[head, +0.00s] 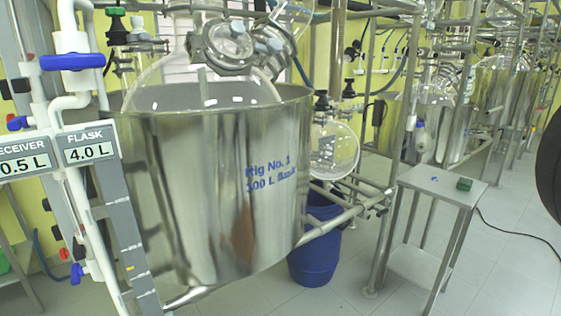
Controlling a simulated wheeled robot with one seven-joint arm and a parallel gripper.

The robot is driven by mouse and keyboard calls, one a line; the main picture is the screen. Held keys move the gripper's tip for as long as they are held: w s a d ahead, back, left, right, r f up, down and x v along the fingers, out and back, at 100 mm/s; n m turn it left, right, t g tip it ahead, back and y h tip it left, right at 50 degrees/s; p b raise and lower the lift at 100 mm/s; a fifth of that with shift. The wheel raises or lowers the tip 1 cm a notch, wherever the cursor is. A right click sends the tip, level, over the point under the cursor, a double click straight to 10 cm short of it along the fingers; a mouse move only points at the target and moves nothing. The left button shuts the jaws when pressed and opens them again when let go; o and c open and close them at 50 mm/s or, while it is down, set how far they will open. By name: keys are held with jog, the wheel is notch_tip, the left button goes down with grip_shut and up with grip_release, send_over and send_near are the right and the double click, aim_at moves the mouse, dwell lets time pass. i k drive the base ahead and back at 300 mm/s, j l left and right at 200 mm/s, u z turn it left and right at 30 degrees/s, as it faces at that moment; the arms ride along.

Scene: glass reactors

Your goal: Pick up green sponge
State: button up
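The green sponge (464,184) is a small dark green block. It lies near the right edge of the top of a small grey metal table (437,191), right of centre in the head view. A tiny blue item (434,178) lies on the same table top, left of the sponge. My gripper is not clearly visible. A dark rounded shape (551,165) is cut off at the right edge; I cannot tell what it is.
A large steel vessel (215,195) with glassware fills the left and centre. A blue drum (315,255) stands under the frame pipes. More reactors (490,100) line the back right. A black cable (515,233) lies on the floor right of the table. Tiled floor at lower right is mostly clear.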

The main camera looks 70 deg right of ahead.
aim_at(463, 183)
jog(key=z, duration=3)
jog(key=i+j+u, duration=0.3)
jog(key=j, duration=0.25)
jog(key=i+j+u, duration=0.3)
jog(key=i+j, duration=0.15)
jog(key=i+l, duration=0.4)
jog(key=i, duration=0.05)
